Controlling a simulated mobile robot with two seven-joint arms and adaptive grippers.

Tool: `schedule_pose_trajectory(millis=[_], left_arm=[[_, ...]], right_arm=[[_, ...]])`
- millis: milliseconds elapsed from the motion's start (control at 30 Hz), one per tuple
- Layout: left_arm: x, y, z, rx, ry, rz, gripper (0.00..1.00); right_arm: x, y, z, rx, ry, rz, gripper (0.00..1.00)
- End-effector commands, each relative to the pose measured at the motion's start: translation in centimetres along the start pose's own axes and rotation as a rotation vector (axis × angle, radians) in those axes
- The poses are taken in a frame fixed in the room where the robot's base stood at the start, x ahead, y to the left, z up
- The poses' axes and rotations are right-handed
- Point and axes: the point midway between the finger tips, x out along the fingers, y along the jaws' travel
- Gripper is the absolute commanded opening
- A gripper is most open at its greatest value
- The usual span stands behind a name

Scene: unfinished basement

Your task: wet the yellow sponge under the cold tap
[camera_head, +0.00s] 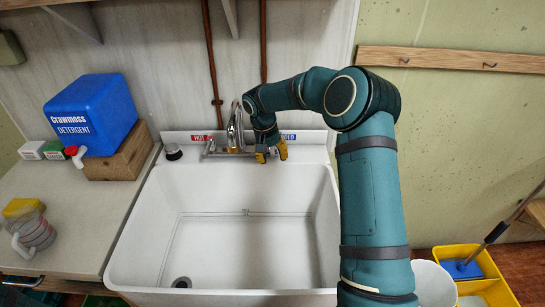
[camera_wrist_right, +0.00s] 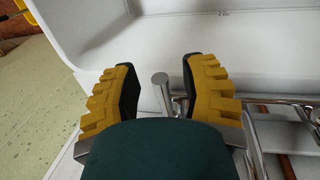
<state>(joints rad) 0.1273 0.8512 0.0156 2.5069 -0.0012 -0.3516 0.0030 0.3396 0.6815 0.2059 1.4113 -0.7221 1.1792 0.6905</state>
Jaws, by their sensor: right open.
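The yellow sponge (camera_head: 22,207) lies on the counter at the left, behind a grey ribbed mug-like thing. The chrome tap (camera_head: 236,128) stands at the back of the white sink (camera_head: 150,215), with a red HOT label (camera_head: 201,138) at its left and a blue COLD label (camera_head: 289,136) at its right. My right gripper (camera_head: 271,154) is open on the cold side of the tap. In the right wrist view, a grey metal lever end (camera_wrist_right: 160,79) shows between the yellow-padded fingers of my right gripper (camera_wrist_right: 160,90), with space on both sides. My left gripper is out of view.
A blue detergent container (camera_head: 92,112) with a red spout sits on a wooden block (camera_head: 125,160) on the left counter. The grey mug-like thing (camera_head: 36,233) stands near the counter front. The sink basin looks empty. A white bucket (camera_head: 433,284) and yellow mop bucket (camera_head: 480,262) stand right.

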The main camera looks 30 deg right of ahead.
Motion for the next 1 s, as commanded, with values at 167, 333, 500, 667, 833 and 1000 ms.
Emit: schedule_pose_trajectory(millis=[167,333,500,667,833,1000], left_arm=[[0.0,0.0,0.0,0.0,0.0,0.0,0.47],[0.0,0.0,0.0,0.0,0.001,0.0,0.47],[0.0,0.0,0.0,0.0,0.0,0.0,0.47],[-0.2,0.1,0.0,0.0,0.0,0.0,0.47],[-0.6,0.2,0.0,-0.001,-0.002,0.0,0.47],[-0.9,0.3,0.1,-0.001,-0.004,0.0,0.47]], right_arm=[[0.1,0.0,0.0,0.0,0.0,0.0,0.43],[0.0,0.0,0.0,0.0,0.0,0.0,0.15],[0.0,0.0,0.0,0.0,0.0,0.0,0.0],[0.0,0.4,0.0,-0.029,0.006,0.0,0.0],[0.2,1.6,-0.1,-0.154,0.03,0.0,0.0],[0.4,2.5,-0.3,-0.245,0.049,-0.001,0.0]])
